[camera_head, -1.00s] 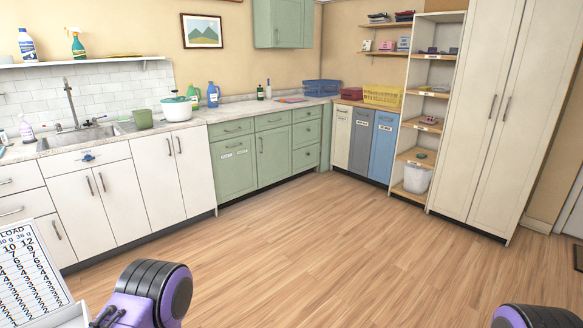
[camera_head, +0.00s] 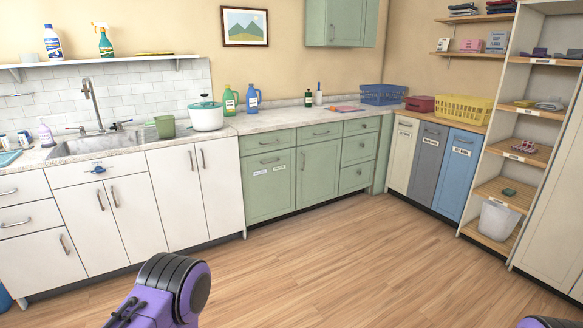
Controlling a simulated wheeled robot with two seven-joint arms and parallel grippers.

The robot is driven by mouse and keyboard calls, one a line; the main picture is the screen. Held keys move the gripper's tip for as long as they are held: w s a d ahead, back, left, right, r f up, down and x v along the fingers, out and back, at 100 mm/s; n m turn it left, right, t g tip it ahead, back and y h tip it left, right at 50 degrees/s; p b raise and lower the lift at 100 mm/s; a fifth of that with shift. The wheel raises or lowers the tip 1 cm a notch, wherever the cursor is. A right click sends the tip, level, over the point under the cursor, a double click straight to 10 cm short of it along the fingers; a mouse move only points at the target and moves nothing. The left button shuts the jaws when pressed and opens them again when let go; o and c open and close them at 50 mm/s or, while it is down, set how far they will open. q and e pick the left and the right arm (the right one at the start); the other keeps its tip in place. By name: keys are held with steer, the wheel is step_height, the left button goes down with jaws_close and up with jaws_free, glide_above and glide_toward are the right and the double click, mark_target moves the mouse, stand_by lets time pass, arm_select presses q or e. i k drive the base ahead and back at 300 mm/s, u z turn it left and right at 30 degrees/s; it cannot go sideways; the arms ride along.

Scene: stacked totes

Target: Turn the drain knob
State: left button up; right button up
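A small blue knob (camera_head: 98,170) sits on the white panel just below the sink, at the left, with a small label above it. I take it to be the drain knob. The sink (camera_head: 95,145) is set into the pale counter, with a tall grey faucet (camera_head: 90,100) behind it. Only purple and black parts of my arms show at the bottom edge, well short of the cabinets. Neither of my grippers is in view.
Wood floor (camera_head: 330,255) is clear before the cabinets. Labelled bins (camera_head: 430,160) and open shelves (camera_head: 525,150) are at the right. A blue object (camera_head: 4,298) shows at the lower left.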

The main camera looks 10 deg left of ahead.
mark_target(97, 169)
steer(key=u, duration=0.6)
steer(key=i, duration=1.05)
steer(key=u, duration=1.15)
steer(key=i, duration=0.5)
steer(key=u, duration=0.45)
steer(key=i, duration=0.5)
steer(key=u, duration=0.5)
steer(key=i, duration=1.15)
